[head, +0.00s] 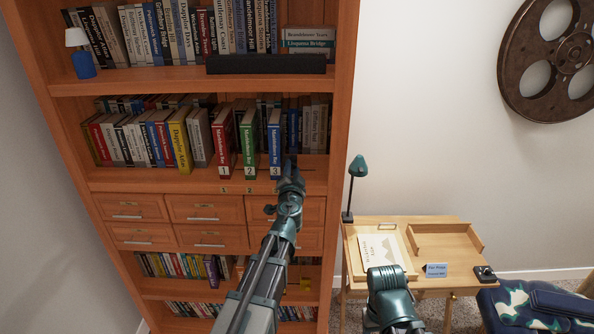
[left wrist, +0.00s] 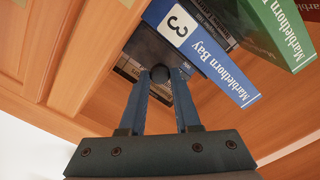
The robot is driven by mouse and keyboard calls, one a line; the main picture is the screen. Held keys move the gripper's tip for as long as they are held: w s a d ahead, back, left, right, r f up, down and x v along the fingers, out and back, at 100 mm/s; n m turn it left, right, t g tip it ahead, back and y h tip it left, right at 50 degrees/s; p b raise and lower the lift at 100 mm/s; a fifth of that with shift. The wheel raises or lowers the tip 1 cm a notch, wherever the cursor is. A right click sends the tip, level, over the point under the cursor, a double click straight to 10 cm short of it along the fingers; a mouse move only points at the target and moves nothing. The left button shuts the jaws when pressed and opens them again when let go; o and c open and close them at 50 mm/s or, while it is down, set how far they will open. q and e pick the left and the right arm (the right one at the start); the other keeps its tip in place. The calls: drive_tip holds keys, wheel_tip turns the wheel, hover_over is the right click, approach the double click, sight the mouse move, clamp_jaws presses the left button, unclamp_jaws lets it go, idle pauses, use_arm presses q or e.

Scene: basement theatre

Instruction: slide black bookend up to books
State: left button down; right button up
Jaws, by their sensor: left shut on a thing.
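My left gripper (head: 291,168) reaches to the middle shelf, just right of the blue book marked 3 (head: 274,145). In the left wrist view its two blue fingers (left wrist: 160,80) are shut on a round black knob (left wrist: 160,74) of the black bookend (left wrist: 145,45). The bookend's dark plate stands close beside the blue Marblethorn Bay book (left wrist: 195,50); I cannot tell whether they touch. The green book 2 (head: 248,145) and red book 1 (head: 222,145) stand upright to its left. In the head view my gripper largely hides the bookend.
More books (head: 315,125) stand behind on the same shelf (head: 205,178). A yellow atlas (head: 180,145) stands farther left. A black soundbar (head: 266,64) lies on the shelf above. A desk with a lamp (head: 358,166) and wooden tray (head: 440,238) is at the right.

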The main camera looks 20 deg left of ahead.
use_arm(q)
drive_tip(key=c, duration=0.6)
unclamp_jaws()
drive_tip(key=shift+s+d, duration=0.1)
